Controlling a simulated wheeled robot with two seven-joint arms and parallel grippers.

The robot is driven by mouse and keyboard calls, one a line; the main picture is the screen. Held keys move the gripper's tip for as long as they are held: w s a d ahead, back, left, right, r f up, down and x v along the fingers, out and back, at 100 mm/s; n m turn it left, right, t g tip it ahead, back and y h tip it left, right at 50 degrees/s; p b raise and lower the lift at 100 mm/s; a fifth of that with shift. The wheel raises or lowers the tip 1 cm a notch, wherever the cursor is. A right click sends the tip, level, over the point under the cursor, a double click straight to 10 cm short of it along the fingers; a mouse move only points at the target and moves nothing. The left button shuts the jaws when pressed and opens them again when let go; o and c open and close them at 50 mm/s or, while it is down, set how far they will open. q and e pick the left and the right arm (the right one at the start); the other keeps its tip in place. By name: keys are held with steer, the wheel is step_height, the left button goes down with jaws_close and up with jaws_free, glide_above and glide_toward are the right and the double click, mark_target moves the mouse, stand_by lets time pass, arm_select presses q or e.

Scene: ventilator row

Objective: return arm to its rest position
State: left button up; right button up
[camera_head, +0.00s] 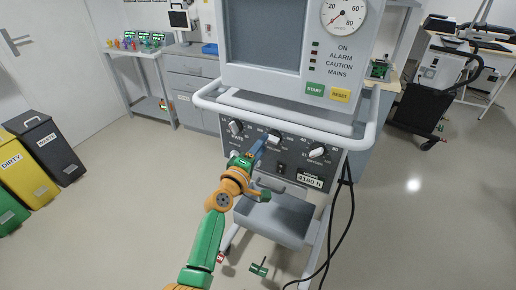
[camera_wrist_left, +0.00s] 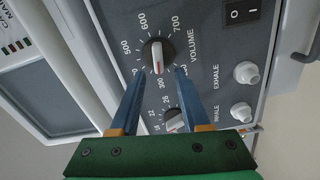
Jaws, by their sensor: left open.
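My left arm comes up from the bottom of the head view, green and orange. Its gripper (camera_head: 257,147) has blue fingers and is at the ventilator's control panel (camera_head: 214,146), in front of the middle dial. In the left wrist view the gripper (camera_wrist_left: 159,72) is open and empty. The black VOLUME knob (camera_wrist_left: 158,55) with its white pointer shows just beyond and between the fingertips; I cannot tell how far off it is in depth. The RATE knob (camera_head: 236,127) is left of the gripper and another knob (camera_head: 317,151) is right of it. My right gripper is not in view.
A pale handrail (camera_head: 365,124) runs around the ventilator above the panel. Black cables (camera_head: 344,215) hang at its right side. Bins (camera_head: 48,146) stand at the left, and a shelf table (camera_head: 147,104) is behind. Open floor lies left and right.

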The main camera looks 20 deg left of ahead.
arm_select(q)
steer(key=s, duration=0.4)
steer(key=shift+s+a, duration=0.15)
steer(key=shift+a, duration=0.05)
steer(key=s+d+f+m+g, duration=0.1)
steer(key=s+f+m+g, duration=0.3)
steer(key=f, duration=0.6)
steer(key=s+d+f+m+g, duration=0.1)
steer(key=s+f+g, duration=0.1)
steer(key=s+f, duration=0.5)
steer(key=s+d+f+m+g, duration=0.1)
steer(key=s+f+m+g, duration=0.2)
steer(key=f, duration=0.9)
steer(key=s+f+m+g, duration=0.2)
steer(key=s+f, duration=0.3)
steer(key=s, duration=0.5)
steer(key=s+a+f+m+g+y, duration=0.1)
steer(key=s+f+m+g, duration=0.2)
steer(key=s, duration=0.7)
steer(key=s+a+f+m+g, duration=0.1)
steer(key=s+f+m+g, duration=0.2)
steer(key=s+f, duration=0.3)
steer(key=s+m, duration=0.1)
steer(key=s, duration=0.3)
steer(key=shift+s+a+f+m+y, duration=0.15)
steer(key=shift+s+f+m+y, duration=0.15)
steer(key=shift+y, duration=0.1)
